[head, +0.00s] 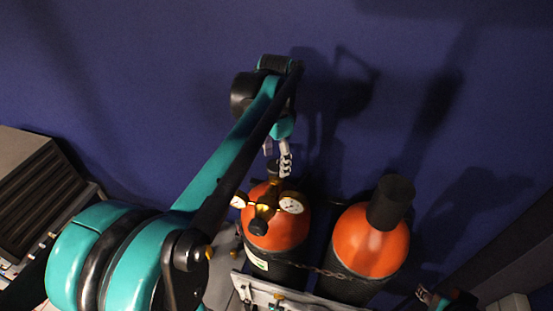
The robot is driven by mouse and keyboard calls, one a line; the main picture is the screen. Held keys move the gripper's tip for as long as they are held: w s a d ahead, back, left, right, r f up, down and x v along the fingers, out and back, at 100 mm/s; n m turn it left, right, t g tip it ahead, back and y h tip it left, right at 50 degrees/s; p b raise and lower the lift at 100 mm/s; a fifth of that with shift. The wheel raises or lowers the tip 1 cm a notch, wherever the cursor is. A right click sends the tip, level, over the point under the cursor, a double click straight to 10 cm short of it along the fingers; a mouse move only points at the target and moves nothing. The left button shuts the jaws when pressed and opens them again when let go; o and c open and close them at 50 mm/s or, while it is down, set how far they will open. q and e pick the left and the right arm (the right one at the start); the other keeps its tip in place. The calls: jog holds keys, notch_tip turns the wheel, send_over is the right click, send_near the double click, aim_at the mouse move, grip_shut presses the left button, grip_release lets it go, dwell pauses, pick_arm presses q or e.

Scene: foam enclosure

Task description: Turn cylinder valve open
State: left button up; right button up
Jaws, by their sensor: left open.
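The left cylinder (284,238) is orange on top and dark below, and stands upright at the lower middle. A brass regulator (264,205) with two round gauges (291,204) sits on it. The valve at its top (275,185) is partly hidden and hard to make out. My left gripper (279,168) points down just above the valve, with its pale fingers open. I cannot tell whether a finger touches the valve. A small part at the lower right edge seems to be my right gripper (426,296), mostly cut off, and its jaws are unclear.
A second orange cylinder (364,246) with a dark cap (390,202) stands to the right. A chain (325,272) and a pale rack plate (290,298) run along the front. A blue wall (150,80) is behind. A grey slatted unit (45,185) stands at the left.

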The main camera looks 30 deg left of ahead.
pick_arm(q)
jog(key=shift+w+f, duration=0.1)
jog(key=shift+f, duration=0.45)
jog(key=shift+c, duration=1)
jog(key=c, duration=1)
jog(key=shift+o, duration=0.2)
